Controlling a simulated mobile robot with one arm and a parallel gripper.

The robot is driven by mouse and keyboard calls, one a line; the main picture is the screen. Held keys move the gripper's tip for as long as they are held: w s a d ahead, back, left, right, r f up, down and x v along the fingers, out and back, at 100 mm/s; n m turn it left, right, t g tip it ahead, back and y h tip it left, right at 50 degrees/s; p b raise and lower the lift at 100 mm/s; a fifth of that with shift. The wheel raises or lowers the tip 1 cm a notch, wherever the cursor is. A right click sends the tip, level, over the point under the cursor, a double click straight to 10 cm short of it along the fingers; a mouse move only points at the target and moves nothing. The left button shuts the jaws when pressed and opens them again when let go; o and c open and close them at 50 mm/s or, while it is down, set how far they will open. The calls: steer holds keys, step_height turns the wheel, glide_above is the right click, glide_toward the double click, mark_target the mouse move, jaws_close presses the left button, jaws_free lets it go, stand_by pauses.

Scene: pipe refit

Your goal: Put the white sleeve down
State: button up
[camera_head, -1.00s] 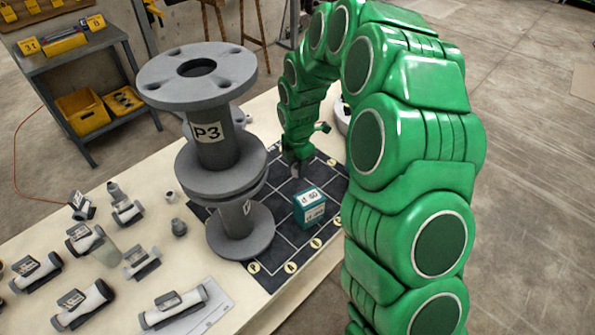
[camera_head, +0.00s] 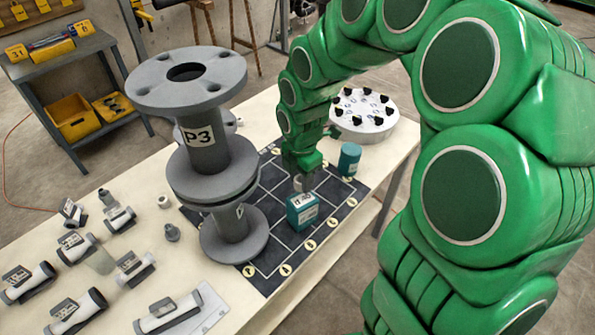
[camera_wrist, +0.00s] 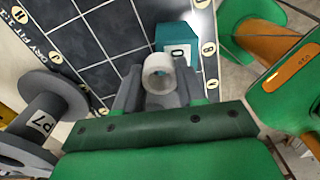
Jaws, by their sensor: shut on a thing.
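The white sleeve (camera_wrist: 158,60) is a short, hollow, off-white ring in the wrist view. My gripper (camera_wrist: 159,80) is shut on it, with one grey finger on each side. In the head view my gripper (camera_head: 303,180) hangs over the dark grid mat (camera_head: 268,262), just behind a teal block (camera_head: 303,212). Only a small pale part of the sleeve shows there. The teal block (camera_wrist: 178,38) also shows just beyond the sleeve in the wrist view. I cannot tell whether the sleeve touches the mat.
A tall grey flanged pipe labelled P3 (camera_head: 206,150) stands left of my gripper. A teal cylinder (camera_head: 349,159) stands to the right, with a round white fixture (camera_head: 363,122) behind it. Several pipe fittings lie on the table's left. Some mat squares are bare.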

steer(key=shift+s+d+r, duration=0.2)
steer(key=shift+s+r, duration=0.3)
steer(key=shift+s, duration=0.3)
steer(key=shift+d+r, duration=0.1)
steer(key=w+d+r, duration=0.4)
steer(key=d+r, duration=0.6)
steer(key=d, duration=0.4)
glide_toward(351, 149)
steer(key=shift+s+f, duration=0.4)
steer(key=shift+s, duration=0.25)
steer(key=shift+w+f, duration=0.65)
steer(key=shift+f, duration=1.7)
steer(key=shift+f, duration=0.45)
steer(key=o, duration=1)
